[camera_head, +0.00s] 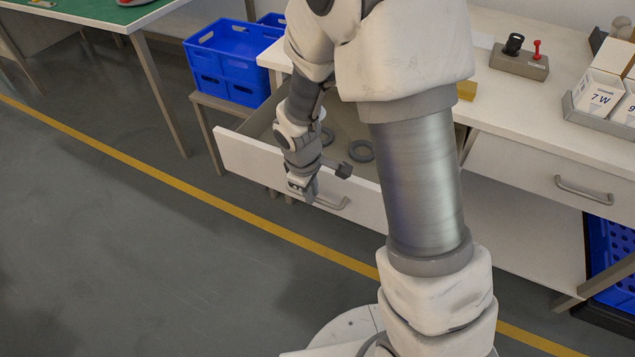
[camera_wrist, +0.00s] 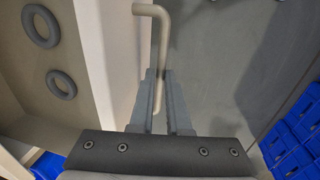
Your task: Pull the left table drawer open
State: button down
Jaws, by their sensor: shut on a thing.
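The left table drawer (camera_head: 237,155) is pulled out from under the white table, and its open inside shows. Its handle (camera_head: 334,203) is a grey bar on the white front. My gripper (camera_head: 303,188) is at the left part of this handle. In the wrist view the handle (camera_wrist: 152,11) runs down between the two fingers of my gripper (camera_wrist: 160,95), which are shut on it. The drawer front (camera_wrist: 98,50) lies just left of the fingers there. My arm hides part of the drawer and table in the head view.
Grey rings (camera_head: 361,151) lie in the open drawer. The right drawer (camera_head: 540,171) is shut. A blue crate (camera_head: 228,62) stands on a low stand to the left. Boxes and a switch block (camera_head: 519,62) are on the table. The floor in front is clear.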

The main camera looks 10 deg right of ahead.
jog(key=shift+s+a+b, duration=0.15)
jog(key=shift+s+a, duration=0.4)
jog(key=shift+s, duration=0.2)
jog(key=shift+s+a+b, duration=0.15)
jog(key=shift+s+a, duration=0.4)
jog(key=shift+s, duration=0.15)
jog(key=c, duration=0.9)
grip_release()
jog(key=shift+r, duration=0.1)
jog(key=s+r+p, duration=0.1)
jog(key=r+p, duration=0.1)
jog(key=r, duration=0.3)
jog(key=a+r+p, duration=0.1)
jog(key=r, duration=0.5)
jog(key=s+a+r+p, duration=0.1)
jog(key=r+p, duration=0.1)
jog(key=r, duration=0.4)
jog(key=shift+s+p, duration=0.3)
jog(key=shift+p, duration=0.05)
jog(key=shift+d, duration=0.1)
